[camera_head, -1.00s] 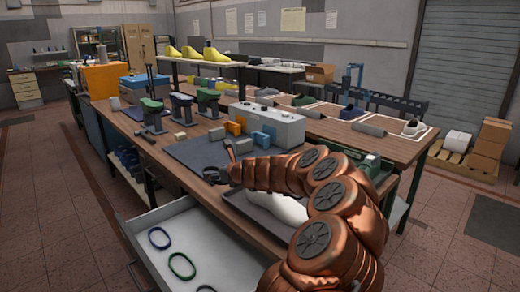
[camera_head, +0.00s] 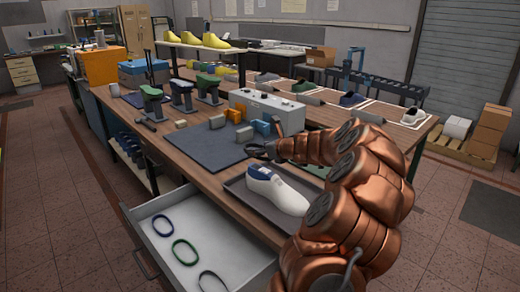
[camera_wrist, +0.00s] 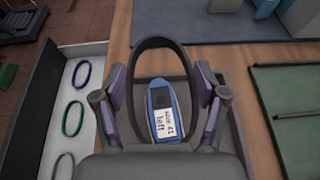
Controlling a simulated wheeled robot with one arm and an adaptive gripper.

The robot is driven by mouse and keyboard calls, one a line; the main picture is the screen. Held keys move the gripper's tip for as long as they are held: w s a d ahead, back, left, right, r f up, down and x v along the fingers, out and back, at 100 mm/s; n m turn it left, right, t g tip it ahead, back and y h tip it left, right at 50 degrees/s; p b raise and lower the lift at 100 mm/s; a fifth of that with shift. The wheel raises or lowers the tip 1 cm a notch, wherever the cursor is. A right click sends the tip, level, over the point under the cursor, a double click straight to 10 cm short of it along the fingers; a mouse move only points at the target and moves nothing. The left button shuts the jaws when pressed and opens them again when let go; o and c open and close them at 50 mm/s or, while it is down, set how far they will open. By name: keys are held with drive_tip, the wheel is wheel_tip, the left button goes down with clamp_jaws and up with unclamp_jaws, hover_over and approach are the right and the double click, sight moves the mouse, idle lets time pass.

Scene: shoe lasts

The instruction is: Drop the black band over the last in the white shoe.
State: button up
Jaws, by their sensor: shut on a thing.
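The white shoe (camera_head: 285,195) lies in a grey tray on the workbench. The blue-topped last (camera_head: 262,173) shows in its opening. In the wrist view the last (camera_wrist: 160,112) carries a white label reading "left". My gripper (camera_head: 262,150) is above the heel end of the shoe. In the wrist view my gripper (camera_wrist: 160,90) is shut on the black band (camera_wrist: 142,50), a tall oval loop between the two fingers. The last shows through the loop. The band looks apart from the last, but the height between them is hard to tell.
The open white drawer (camera_head: 150,203) holds a blue band (camera_head: 163,226), a green band (camera_head: 185,252) and a dark grey band (camera_head: 213,281). The tray (camera_head: 236,187) sits beside a dark mat (camera_head: 205,150). A grey box (camera_head: 268,110) and small blocks stand behind.

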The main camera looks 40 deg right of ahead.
sight(255, 166)
drive_tip(key=shift+f+b, duration=2.75)
drive_tip(key=shift+f, duration=1.05)
drive_tip(key=c, duration=0.3)
drive_tip(key=o, duration=1.2)
drive_tip(key=shift+r, duration=0.15)
drive_tip(key=shift+o, duration=0.2)
drive_tip(key=v, duration=1.2)
drive_tip(key=shift+r, duration=0.1)
